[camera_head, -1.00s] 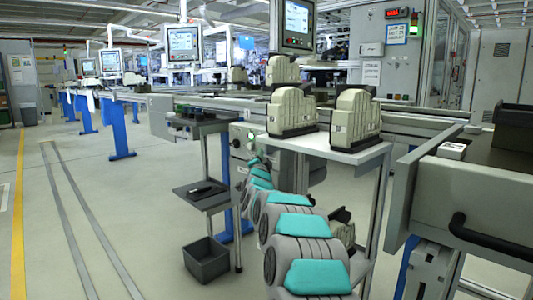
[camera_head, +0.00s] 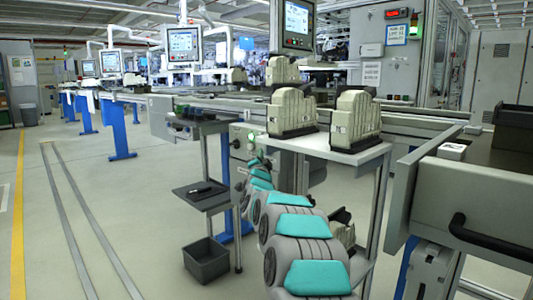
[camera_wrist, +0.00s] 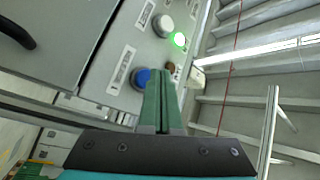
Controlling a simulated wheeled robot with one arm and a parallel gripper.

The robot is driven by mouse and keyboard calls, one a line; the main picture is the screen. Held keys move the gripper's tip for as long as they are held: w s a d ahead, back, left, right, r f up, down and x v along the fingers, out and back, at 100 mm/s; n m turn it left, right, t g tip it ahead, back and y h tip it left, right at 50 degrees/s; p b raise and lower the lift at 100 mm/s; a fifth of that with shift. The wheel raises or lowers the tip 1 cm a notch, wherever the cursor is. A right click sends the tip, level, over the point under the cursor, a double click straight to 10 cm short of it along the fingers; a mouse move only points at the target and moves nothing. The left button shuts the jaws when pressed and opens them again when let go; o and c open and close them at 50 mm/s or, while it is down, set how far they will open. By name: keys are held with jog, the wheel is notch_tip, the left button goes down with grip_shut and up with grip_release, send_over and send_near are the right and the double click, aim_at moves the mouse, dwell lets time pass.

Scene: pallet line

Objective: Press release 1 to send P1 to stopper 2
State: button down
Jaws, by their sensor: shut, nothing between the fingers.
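A grey button panel (camera_head: 240,142) is on the front of the line, beyond my arm. In the wrist view it carries a white button (camera_wrist: 163,25), a lit green lamp (camera_wrist: 179,40), a blue button (camera_wrist: 141,77) and a small reddish-brown part (camera_wrist: 173,72) partly behind my fingers. White labels (camera_wrist: 121,70) sit beside the buttons, too blurred to read. My gripper (camera_wrist: 166,75) is shut and empty, its green fingertips just beside the blue button. Contact cannot be told. Cream housings stand on the conveyor (camera_head: 282,70); which one is P1 cannot be told.
Two cream housings (camera_head: 291,108) stand on the grey side table (camera_head: 335,147). A dark shelf (camera_head: 203,194) and a grey bin (camera_head: 206,260) are left of my arm. A grey cabinet with a black handle (camera_head: 490,240) is at right. Open floor lies to the left.

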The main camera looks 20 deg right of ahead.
jog(key=shift+d, duration=0.1)
dwell(0.7)
jog(key=shift+w+d+b, duration=0.2)
jog(key=shift+d+b, duration=0.1)
jog(key=shift+b, duration=0.05)
jog(key=shift+w+d+b, duration=0.15)
jog(key=shift+d+b, duration=0.15)
jog(key=shift+d, duration=0.15)
dwell(1.1)
jog(key=shift+a, duration=0.1)
jog(key=shift+s+a, duration=0.35)
jog(key=shift+a, duration=0.35)
